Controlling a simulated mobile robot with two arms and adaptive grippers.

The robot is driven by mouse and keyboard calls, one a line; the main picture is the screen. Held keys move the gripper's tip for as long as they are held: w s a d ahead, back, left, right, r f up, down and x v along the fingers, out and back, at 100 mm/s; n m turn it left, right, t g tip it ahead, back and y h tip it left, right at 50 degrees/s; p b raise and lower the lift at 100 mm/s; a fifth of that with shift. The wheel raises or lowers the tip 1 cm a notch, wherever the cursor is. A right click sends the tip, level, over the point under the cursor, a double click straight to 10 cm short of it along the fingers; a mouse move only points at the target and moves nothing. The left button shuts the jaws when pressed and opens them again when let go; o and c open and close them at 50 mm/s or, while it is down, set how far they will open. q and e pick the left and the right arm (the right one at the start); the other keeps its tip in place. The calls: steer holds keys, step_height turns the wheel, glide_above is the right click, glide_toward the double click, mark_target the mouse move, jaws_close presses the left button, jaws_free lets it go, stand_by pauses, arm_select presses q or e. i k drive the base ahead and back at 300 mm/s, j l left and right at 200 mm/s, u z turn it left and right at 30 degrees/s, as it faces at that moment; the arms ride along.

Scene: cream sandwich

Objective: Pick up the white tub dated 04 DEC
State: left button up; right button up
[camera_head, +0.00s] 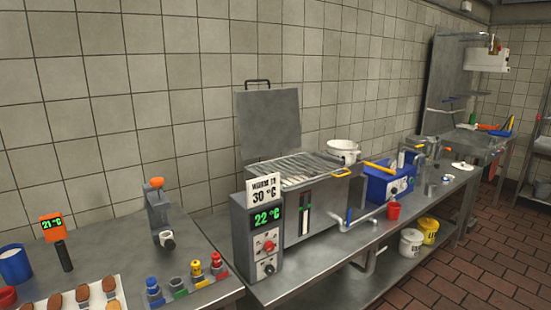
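A white tub (411,243) stands on the lower shelf under the long steel counter, right of centre. Its label is too small to read, so I cannot tell whether it is dated 04 DEC. A yellow tub (428,230) stands right behind it. Another white round container (343,149) sits up on the counter beside the grated steel vat; I see no readable date on it. Neither of my grippers shows in the head view.
A control box (265,240) reading 22 °C stands at the counter's near end, beside the steel vat (330,200) with its raised lid (268,125). A blue box (388,184) and red cup (393,210) stand farther right. Brick-tiled floor (450,275) is open at right.

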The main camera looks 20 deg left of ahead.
mark_target(347, 150)
steer(key=i+l+u, duration=0.1)
steer(key=u, duration=0.6)
steer(key=i+l+u, duration=0.25)
steer(key=i+l, duration=0.15)
steer(key=l, duration=0.25)
steer(key=i+l+u, duration=0.15)
steer(key=l, duration=0.15)
steer(key=i+l+u, duration=0.1)
steer(key=l, duration=0.3)
steer(key=i+l+u, duration=0.15)
steer(key=l, duration=0.2)
